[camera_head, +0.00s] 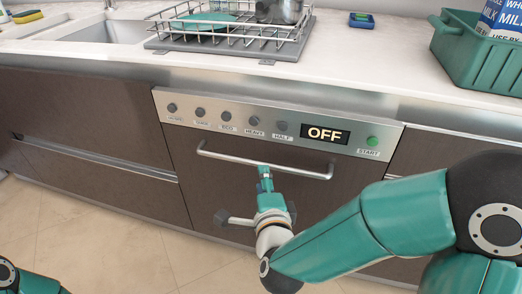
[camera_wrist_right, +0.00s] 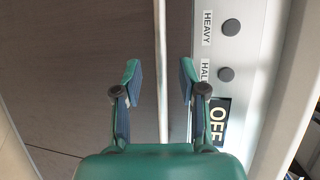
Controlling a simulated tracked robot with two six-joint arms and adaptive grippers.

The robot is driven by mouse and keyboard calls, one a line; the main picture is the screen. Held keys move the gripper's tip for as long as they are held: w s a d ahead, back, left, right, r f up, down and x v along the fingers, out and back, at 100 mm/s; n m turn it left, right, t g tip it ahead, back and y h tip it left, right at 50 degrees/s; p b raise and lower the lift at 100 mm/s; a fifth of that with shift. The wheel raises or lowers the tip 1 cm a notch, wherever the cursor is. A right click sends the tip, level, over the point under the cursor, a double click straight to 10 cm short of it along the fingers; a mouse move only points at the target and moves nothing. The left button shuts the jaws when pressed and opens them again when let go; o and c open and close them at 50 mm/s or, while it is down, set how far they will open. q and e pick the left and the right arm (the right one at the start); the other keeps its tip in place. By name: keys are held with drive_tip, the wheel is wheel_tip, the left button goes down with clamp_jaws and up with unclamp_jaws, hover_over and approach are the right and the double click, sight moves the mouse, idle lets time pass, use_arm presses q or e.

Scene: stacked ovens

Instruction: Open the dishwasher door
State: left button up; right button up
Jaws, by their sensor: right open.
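The dishwasher (camera_head: 185,135) has a dark brown door, shut flush with the cabinets, under a silver control panel. Its long silver handle (camera_head: 225,157) runs across the door's upper part. In the right wrist view the handle (camera_wrist_right: 161,30) runs upright in the picture, lined up with the gap between the fingers. My right gripper (camera_head: 264,172) is at the handle's middle, just below it in the head view. In the right wrist view the gripper (camera_wrist_right: 160,80) is open, one finger on each side of the handle's line. I cannot tell whether it touches the handle. My left gripper is out of view.
The panel has several knobs, a display (camera_head: 325,133) reading OFF and a green START button (camera_head: 372,141). On the worktop (camera_head: 335,60) stand a wire dish rack (camera_head: 225,38) and a green crate (camera_head: 485,60). Tiled floor (camera_head: 85,230) lies free in front.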

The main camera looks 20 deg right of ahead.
drive_tip(key=shift+x, duration=3.85)
clamp_jaws()
drive_tip(key=shift+d+f, duration=0.1)
drive_tip(key=shift+d, duration=0.05)
